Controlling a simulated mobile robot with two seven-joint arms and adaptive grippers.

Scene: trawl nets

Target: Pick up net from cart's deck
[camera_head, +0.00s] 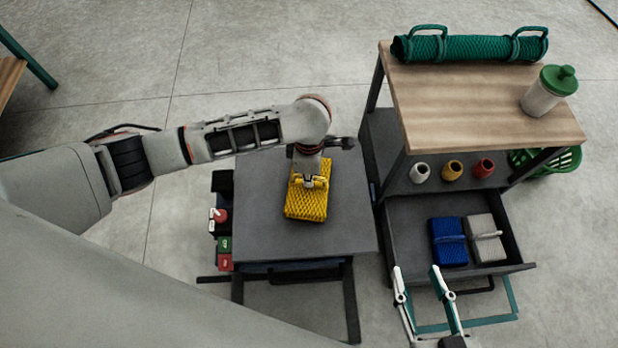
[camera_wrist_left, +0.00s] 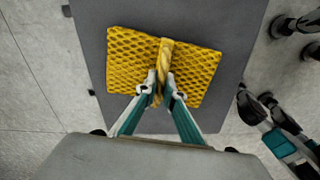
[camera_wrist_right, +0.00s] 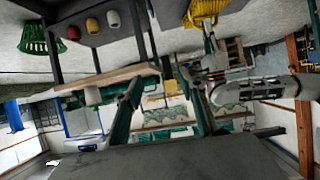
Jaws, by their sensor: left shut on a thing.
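A yellow folded net (camera_head: 306,204) with a strap across its middle lies on the dark grey deck of the cart (camera_head: 262,230) in the head view. My left gripper (camera_head: 308,182) comes down from above and is shut on the net's strap. In the left wrist view its fingertips (camera_wrist_left: 161,88) pinch the strap of the yellow net (camera_wrist_left: 130,62), over the grey deck (camera_wrist_left: 225,30). My right gripper (camera_head: 424,280) is open and empty, in front of the drawer. Its spread fingers (camera_wrist_right: 165,85) also show in the right wrist view.
An open drawer (camera_head: 397,245) right of the cart holds a blue net (camera_head: 449,241) and a grey net (camera_head: 485,237). Above it, a wooden top (camera_head: 450,100) bears a green net roll (camera_head: 470,48) and a lidded jar (camera_head: 545,93). Red and green boxes (camera_head: 224,244) hang at the cart's left.

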